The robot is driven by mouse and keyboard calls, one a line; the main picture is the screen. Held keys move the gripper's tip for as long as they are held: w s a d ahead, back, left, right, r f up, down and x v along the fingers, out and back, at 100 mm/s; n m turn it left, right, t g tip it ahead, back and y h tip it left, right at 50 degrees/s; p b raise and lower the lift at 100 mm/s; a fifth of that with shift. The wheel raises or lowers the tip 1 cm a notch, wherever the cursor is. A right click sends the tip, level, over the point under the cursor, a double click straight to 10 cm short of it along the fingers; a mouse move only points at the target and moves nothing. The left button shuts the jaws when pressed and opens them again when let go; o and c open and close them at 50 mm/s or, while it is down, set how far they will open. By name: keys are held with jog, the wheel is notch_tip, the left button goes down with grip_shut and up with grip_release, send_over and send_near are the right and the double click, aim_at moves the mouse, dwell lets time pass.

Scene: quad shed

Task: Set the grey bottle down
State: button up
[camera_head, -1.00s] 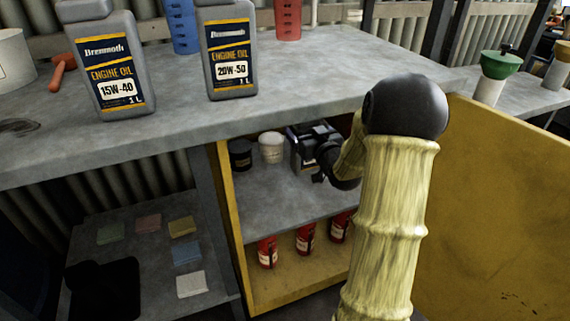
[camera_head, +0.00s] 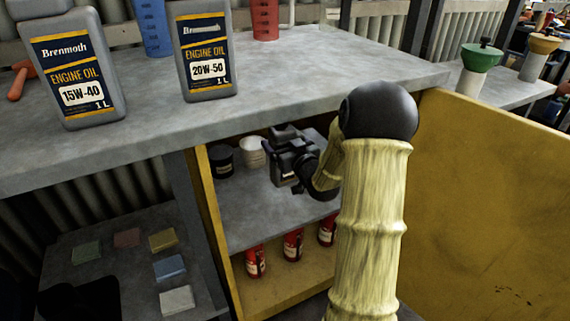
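My gripper (camera_head: 283,147) is inside the open yellow cabinet, over its upper shelf (camera_head: 262,213), partly hidden by my own arm. A grey bottle-like body (camera_head: 282,172) shows at the gripper, just above or on the shelf; I cannot tell if its base touches. Its label and top are hidden. The fingers are too small and dark to show whether they are closed on it. Two other grey engine oil bottles stand upright on the bench, one marked 15W-40 (camera_head: 76,68) and one marked 20W-50 (camera_head: 207,50).
A black jar (camera_head: 222,161) and a white tub (camera_head: 252,153) stand left of my gripper on the shelf. Red extinguisher-like cans (camera_head: 292,245) stand below. The grey bench top (camera_head: 330,75) overhangs the cabinet. The yellow door (camera_head: 490,200) is open at right.

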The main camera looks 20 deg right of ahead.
jog(key=shift+d, duration=0.25)
notch_tip(320, 180, down, 5)
jog(key=b, duration=0.2)
jog(key=shift+b, duration=0.35)
jog(key=shift+a, duration=0.25)
jog(key=shift+d+f, duration=0.15)
jog(key=o, duration=1.6)
jog(key=shift+d+f, duration=0.1)
jog(key=shift+c, duration=0.2)
